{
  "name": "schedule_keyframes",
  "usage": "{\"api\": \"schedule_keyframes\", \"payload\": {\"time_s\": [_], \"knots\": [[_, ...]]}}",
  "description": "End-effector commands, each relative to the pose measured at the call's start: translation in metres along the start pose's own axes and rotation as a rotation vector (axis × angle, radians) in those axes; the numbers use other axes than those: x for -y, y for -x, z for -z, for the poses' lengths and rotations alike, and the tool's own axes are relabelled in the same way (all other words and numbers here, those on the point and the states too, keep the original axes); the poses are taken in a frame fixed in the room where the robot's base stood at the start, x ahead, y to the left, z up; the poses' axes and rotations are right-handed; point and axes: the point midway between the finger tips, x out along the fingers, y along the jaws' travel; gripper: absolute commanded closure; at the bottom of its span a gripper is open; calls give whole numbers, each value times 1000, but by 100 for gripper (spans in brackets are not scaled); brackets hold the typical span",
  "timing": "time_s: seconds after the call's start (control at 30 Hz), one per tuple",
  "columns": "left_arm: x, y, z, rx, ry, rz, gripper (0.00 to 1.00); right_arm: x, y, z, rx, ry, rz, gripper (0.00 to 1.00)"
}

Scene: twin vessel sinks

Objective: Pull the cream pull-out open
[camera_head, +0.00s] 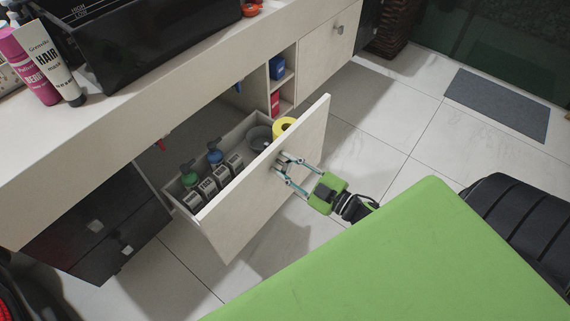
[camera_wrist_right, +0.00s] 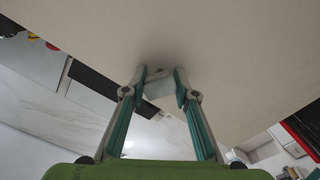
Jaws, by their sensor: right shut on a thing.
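The cream pull-out (camera_head: 267,187) is a drawer with a cream front, standing well out from the cabinet in the head view. Bottles, boxes, a grey bowl and a yellow roll show inside it. My right gripper (camera_head: 283,169) is at the middle of the drawer front, shut on its small metal handle. In the right wrist view, the two fingers (camera_wrist_right: 160,88) close around the handle (camera_wrist_right: 158,72), with the cream front (camera_wrist_right: 215,45) filling the upper part. The handle is partly hidden by the fingers. My left gripper is in neither view.
A dark drawer unit (camera_head: 95,235) stands left of the pull-out, and an open shelf (camera_head: 283,85) and a cream door (camera_head: 328,48) stand right of it. A black box (camera_head: 150,35) and tubes sit on the counter (camera_head: 130,125). Tiled floor (camera_head: 375,125) is clear to the right, with a grey mat (camera_head: 500,103).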

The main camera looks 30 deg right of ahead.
Motion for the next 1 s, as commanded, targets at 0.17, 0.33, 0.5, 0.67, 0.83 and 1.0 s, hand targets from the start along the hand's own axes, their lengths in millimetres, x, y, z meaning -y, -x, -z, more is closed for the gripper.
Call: {"api": "schedule_keyframes", "payload": {"time_s": [0.17, 0.33, 0.5, 0.67, 0.83, 1.0], "knots": [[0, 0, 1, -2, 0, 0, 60, 0, 0, 0, -1, -3, 0, 64], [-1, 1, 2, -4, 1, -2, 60, 0, 0, 0, 0, -2, 0, 64], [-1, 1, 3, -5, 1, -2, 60, 1, 10, -1, 3, -2, 2, 64], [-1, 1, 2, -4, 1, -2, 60, 2, 39, -2, 5, -3, 2, 64], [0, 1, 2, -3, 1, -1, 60, 1, 76, -1, 4, -4, 2, 64], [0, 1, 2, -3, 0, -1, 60, 1, 104, -1, 3, -3, 1, 64]]}}
